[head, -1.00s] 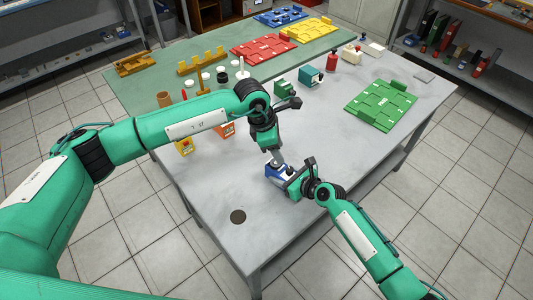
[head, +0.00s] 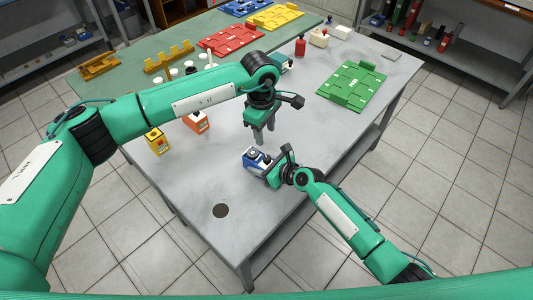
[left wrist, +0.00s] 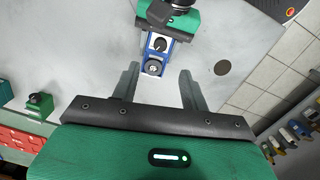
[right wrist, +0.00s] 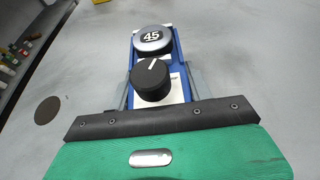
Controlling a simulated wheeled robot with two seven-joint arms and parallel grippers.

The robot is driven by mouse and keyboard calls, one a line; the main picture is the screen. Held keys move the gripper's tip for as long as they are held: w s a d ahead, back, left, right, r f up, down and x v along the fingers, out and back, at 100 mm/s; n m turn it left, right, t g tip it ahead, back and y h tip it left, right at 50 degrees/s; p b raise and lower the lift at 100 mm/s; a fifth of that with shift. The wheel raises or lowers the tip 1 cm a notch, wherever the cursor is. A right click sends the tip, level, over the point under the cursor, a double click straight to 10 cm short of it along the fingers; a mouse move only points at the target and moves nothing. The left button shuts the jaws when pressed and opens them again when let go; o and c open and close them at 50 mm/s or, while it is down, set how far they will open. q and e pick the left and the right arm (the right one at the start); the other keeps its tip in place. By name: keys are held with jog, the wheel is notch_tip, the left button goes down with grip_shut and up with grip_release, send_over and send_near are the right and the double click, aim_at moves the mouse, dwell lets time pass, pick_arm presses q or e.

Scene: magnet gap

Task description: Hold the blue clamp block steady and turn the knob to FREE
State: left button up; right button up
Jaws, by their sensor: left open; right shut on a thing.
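The blue clamp block (head: 254,163) lies on the grey table near its front edge, with a white top. My right gripper (right wrist: 158,88) is shut on the block's sides; it also shows in the head view (head: 276,168). The black knob (right wrist: 150,80) stands on the block near my right gripper, its white line pointing up and slightly right. Beyond it is a round cap (right wrist: 152,38) marked "45". My left gripper (head: 263,138) is open and empty above the block. In the left wrist view the cap (left wrist: 153,68) sits near the gap between its fingers. No FREE mark is legible.
A dark round spot (head: 221,210) is on the table left of the block. An orange box (head: 197,122) and a yellow box (head: 155,140) stand further left. A green plate assembly (head: 354,83) lies at the back right. Table around the block is clear.

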aim_at(267, 158)
pick_arm(q)
jog(key=shift+m+y, duration=0.3)
jog(key=shift+m, duration=0.5)
jog(key=f, duration=1.1)
jog(key=shift+d+f, duration=0.15)
jog(key=shift+d, duration=0.15)
jog(key=shift+c, duration=0.3)
